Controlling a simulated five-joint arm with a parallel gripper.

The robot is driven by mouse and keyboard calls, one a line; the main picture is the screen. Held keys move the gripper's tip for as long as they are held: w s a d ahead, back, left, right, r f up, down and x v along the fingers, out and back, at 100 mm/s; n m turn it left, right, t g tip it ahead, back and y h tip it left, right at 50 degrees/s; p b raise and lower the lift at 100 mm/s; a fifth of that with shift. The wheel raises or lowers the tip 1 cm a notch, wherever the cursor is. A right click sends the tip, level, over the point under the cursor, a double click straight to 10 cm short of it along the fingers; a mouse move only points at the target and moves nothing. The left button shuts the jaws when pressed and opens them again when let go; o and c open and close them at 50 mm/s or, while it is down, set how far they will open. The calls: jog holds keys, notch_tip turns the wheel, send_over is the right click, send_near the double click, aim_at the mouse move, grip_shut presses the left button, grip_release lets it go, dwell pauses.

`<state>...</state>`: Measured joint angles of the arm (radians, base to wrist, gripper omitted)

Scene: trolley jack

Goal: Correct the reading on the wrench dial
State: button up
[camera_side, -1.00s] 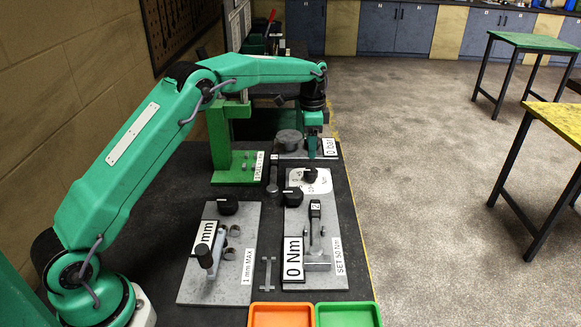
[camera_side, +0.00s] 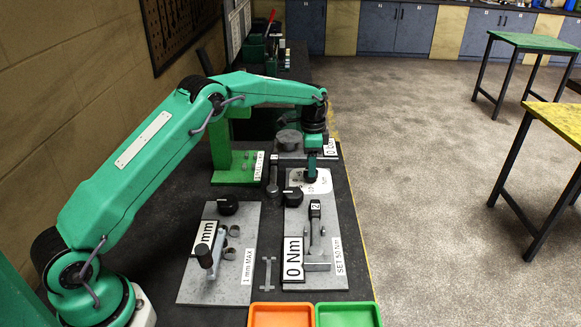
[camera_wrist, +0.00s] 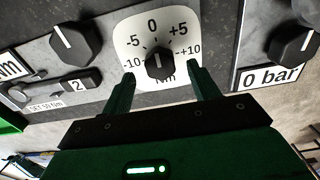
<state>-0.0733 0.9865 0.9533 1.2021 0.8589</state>
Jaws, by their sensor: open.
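The wrench dial (camera_wrist: 122,18) is a white plate marked from -10 to +10 Nm with a black knob (camera_wrist: 158,60) at its centre. In the wrist view my gripper (camera_wrist: 160,76) is open, with one finger on each side of the knob; I cannot tell whether they touch it. The knob's pointer setting is not clear. In the side view my gripper (camera_side: 312,178) hides the knob, and part of the dial plate (camera_side: 322,187) shows. The wrench (camera_side: 316,213), tagged 2, lies on a grey plate beside a "0 Nm" display (camera_side: 293,258) and a "SET 50 Nm" label (camera_side: 338,257).
A second black knob (camera_side: 293,195) stands near the wrench. A "0 bar" plate (camera_wrist: 271,76) with its knob (camera_wrist: 292,44) is at right in the wrist view. A "1 mm MAX" plate (camera_side: 190,287), an orange tray (camera_side: 252,320) and a green tray (camera_side: 376,321) are nearer the camera.

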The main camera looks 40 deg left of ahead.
jog(key=shift+f, duration=1.3)
jog(key=c, duration=1)
jog(key=shift+o, duration=0.2)
jog(key=shift+n, duration=0.5)
jog(key=n, duration=0.3)
jog(key=shift+n, duration=2.5)
